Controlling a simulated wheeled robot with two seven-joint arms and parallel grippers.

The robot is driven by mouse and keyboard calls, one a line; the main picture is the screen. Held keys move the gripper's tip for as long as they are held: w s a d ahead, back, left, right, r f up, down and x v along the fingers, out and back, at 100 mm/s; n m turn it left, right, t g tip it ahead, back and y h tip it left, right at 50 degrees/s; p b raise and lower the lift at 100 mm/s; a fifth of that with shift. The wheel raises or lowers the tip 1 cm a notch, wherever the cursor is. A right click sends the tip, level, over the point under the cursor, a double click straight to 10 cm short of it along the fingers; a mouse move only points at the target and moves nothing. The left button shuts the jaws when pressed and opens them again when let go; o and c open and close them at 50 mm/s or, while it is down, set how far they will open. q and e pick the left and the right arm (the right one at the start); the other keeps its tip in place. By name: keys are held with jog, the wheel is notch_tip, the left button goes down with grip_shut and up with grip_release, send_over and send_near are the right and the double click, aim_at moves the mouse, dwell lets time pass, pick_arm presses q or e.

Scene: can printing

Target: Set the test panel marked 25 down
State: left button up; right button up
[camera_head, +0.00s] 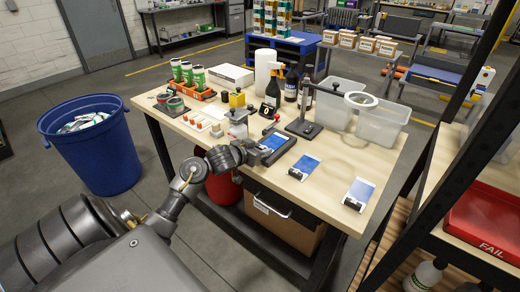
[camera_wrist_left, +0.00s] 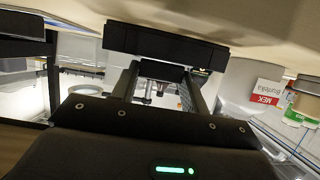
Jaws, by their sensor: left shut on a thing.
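My left gripper (camera_head: 264,152) reaches over the front edge of the worktable and is shut on a test panel (camera_head: 273,142) with a blue face. The panel is low over the tabletop; I cannot tell whether it touches. Its number is too small to read. Two similar blue-and-white panels with dark blocks at their near ends lie to the right, one in the middle (camera_head: 305,166) and one near the right corner (camera_head: 360,191). In the left wrist view my gripper's fingers (camera_wrist_left: 160,90) show, with dark parts across them; the panel is not clear there. My right gripper is not in view.
The wooden worktable (camera_head: 325,192) has free room between and around the two lying panels. A stand with a ring lamp (camera_head: 305,112) is behind them. Clear bins (camera_head: 383,122), dark bottles (camera_head: 291,83) and a spray bottle (camera_head: 273,88) stand at the back.

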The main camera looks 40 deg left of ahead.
pick_arm(q)
jog(key=o, duration=1.2)
jog(key=shift+f, duration=0.1)
jog(key=shift+c, duration=0.2)
jog(key=shift+s+r, duration=0.15)
jog(key=shift+r, duration=0.1)
jog(key=p+v, duration=0.1)
jog(key=v, duration=1)
jog(key=shift+s, duration=0.35)
jog(key=shift+d, duration=0.1)
